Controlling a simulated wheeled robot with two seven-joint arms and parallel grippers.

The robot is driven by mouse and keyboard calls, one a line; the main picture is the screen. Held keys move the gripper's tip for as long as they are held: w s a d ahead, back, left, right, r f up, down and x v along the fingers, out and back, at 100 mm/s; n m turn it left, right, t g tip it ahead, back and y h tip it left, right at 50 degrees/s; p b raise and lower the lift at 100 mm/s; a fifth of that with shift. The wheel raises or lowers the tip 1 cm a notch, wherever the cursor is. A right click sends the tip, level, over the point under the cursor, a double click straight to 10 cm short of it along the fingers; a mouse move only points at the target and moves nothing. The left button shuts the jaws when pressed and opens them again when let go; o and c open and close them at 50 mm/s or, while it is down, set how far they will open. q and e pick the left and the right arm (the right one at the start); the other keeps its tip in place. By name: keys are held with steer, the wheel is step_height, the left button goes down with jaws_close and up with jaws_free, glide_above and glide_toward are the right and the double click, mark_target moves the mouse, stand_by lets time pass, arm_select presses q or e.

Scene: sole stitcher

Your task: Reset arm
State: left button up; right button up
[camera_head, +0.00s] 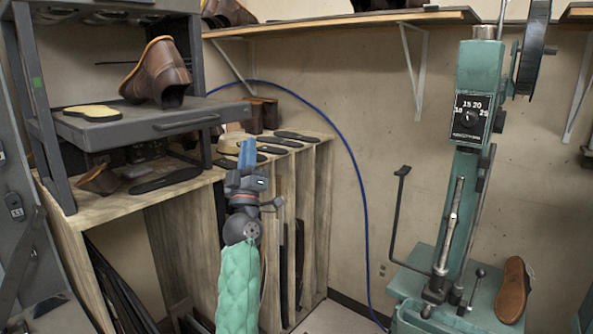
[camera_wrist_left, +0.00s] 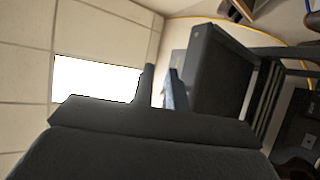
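My left gripper (camera_head: 247,153) points upward in the head view, with my padded arm below it. It stands in front of the wooden shelf unit, and its blue fingers are seen nearly edge-on. In the left wrist view its two fingers (camera_wrist_left: 162,88) stand a little apart with a bright gap between them and nothing held. My right gripper is in neither view.
A brown boot (camera_head: 160,75) and a pale sole (camera_head: 92,112) sit on the grey rack at left. Dark soles (camera_head: 275,141) lie on the wooden top. The green stitching machine (camera_head: 470,190) stands at right with a brown shoe (camera_head: 513,290).

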arm_select(q)
steer(key=w+d+f+m+g+h, duration=0.2)
steer(key=d+f+m+g+h, duration=0.25)
steer(key=f, duration=0.25)
steer(key=w+d+f+m+g+h, duration=0.3)
steer(key=f+m+g+h, duration=0.1)
steer(key=f+m+g, duration=0.15)
steer(key=s+a+f+g+y, duration=0.1)
steer(key=s+f+g, duration=0.1)
steer(key=f, duration=0.8)
steer(key=s+a+f+m+g+y, duration=0.1)
steer(key=s+f+g+y, duration=0.15)
steer(key=f, duration=0.75)
steer(key=s+a+f+g+y, duration=0.1)
steer(key=s+f+g, duration=0.15)
steer(key=f, duration=0.85)
steer(key=s+a+f+g+y, duration=0.1)
steer(key=s+a+f+g, duration=0.25)
steer(key=s+f, duration=1.2)
steer(key=s+a+f+g+y, duration=0.1)
steer(key=s+a+f+g, duration=0.25)
steer(key=s+f, duration=1.15)
steer(key=s+f+g, duration=0.1)
steer(key=s+f, duration=0.3)
steer(key=s, duration=0.4)
steer(key=s+f+g, duration=0.2)
steer(key=s+f, duration=0.3)
steer(key=s, duration=0.3)
steer(key=shift+a+f+y, duration=0.2)
steer(key=shift+y, duration=0.2)
